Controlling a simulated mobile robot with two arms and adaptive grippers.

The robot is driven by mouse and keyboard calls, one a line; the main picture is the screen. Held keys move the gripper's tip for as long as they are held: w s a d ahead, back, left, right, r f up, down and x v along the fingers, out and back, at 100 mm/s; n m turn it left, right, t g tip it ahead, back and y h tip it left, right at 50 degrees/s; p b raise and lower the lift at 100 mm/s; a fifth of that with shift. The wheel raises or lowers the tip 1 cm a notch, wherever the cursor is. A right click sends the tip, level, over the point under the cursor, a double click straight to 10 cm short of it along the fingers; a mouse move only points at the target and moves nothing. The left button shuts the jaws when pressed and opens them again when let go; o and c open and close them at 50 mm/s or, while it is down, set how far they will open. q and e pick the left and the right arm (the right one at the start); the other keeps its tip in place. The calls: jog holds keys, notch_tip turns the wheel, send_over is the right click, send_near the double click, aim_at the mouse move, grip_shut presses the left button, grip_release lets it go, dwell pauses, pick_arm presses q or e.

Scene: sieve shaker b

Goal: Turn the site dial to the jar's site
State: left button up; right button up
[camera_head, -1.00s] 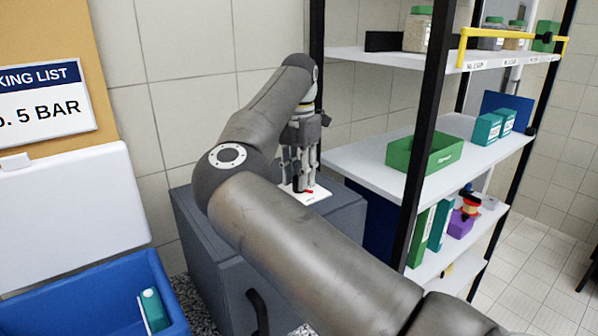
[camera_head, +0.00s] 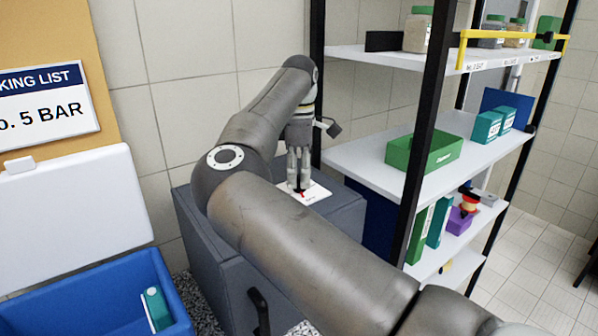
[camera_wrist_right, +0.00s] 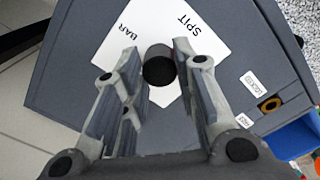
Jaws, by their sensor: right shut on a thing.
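The site dial's dark round knob (camera_wrist_right: 159,68) stands on a white card (camera_wrist_right: 215,50) in the right wrist view. The card reads "SPIT" and "BAR". It lies on top of a grey cabinet (camera_head: 345,208) in the head view, where the card (camera_head: 316,194) is partly hidden by my fingers. A small red mark shows at the fingertips. My right gripper (camera_head: 299,184) points down and is shut on the knob, its fingertips on either side. A green-lidded jar (camera_head: 417,32) stands on the upper shelf. My left gripper is not in view.
A list sign (camera_head: 45,100) reading "o. 5 BAR" hangs at the left, above a blue bin (camera_head: 90,300). A shelf unit with a black post (camera_head: 428,130) stands close to the right of the cabinet. A green tray (camera_head: 425,153) sits on its middle shelf.

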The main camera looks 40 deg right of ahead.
aim_at(299, 177)
jog(key=m+p, duration=0.1)
jog(key=m, duration=0.6)
jog(key=shift+d+r, duration=0.1)
jog(key=m, duration=0.6)
jog(key=shift+p, duration=0.3)
jog(key=shift+m, duration=0.3)
jog(key=o, duration=1)
jog(key=shift+r, duration=0.1)
notch_tip(299, 177, up, 12)
jog(key=shift+f, duration=0.15)
